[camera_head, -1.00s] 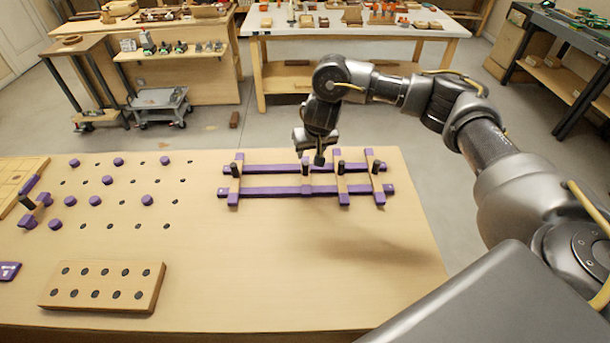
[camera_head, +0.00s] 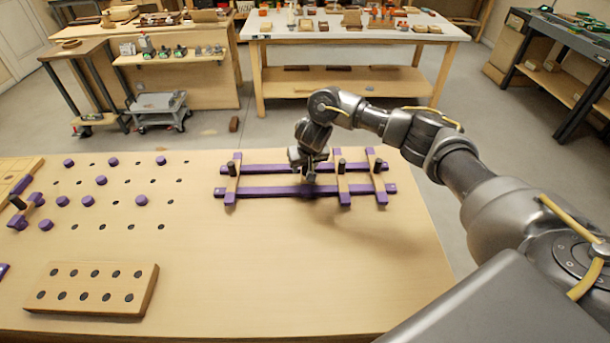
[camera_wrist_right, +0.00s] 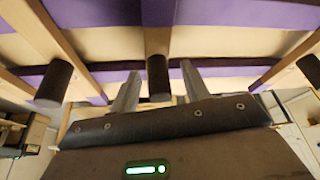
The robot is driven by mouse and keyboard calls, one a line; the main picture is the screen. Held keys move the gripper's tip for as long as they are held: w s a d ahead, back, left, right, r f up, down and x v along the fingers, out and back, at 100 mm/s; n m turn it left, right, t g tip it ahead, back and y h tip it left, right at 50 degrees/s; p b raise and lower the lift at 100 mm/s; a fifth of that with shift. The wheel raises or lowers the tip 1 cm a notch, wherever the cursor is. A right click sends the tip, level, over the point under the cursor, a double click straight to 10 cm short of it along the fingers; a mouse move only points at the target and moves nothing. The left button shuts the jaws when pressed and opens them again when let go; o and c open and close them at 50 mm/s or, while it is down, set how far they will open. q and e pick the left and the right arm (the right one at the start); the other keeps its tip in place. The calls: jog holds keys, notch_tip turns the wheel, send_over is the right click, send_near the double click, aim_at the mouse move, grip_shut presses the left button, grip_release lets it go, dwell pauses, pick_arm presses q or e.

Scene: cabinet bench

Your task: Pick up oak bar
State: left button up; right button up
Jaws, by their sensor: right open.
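Several light oak bars with purple ends and dark upright knobs lie across two purple rails. One is at the left (camera_head: 231,186), one right of centre (camera_head: 343,186) and one at the far right (camera_head: 379,182). My right gripper (camera_head: 310,178) is low over the rails, between the left bar and the right-of-centre bar, and hides most of the bar under it. In the right wrist view its two fingers (camera_wrist_right: 160,74) are open, one on each side of a dark knob on an oak bar (camera_wrist_right: 158,38). Contact cannot be told. My left gripper is out of view.
The near purple rail (camera_head: 268,191) and far purple rail (camera_head: 270,169) lie on the pale bench top (camera_head: 260,260). A drilled wooden block (camera_head: 92,286) stands front left. Purple pegs (camera_head: 88,201) and holes fill the left. The bench's front middle is clear.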

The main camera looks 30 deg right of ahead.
jog(key=shift+c, duration=0.4)
jog(key=c, duration=0.9)
grip_shut()
jog(key=shift+r, duration=0.1)
jog(key=shift+r, duration=0.65)
jog(key=s+a+r+p, duration=0.6)
jog(key=a+r+p, duration=0.3)
jog(key=a+r, duration=0.2)
jog(key=shift+s+a+r, duration=0.15)
jog(key=shift+a+r, duration=0.1)
jog(key=shift+a, duration=0.5)
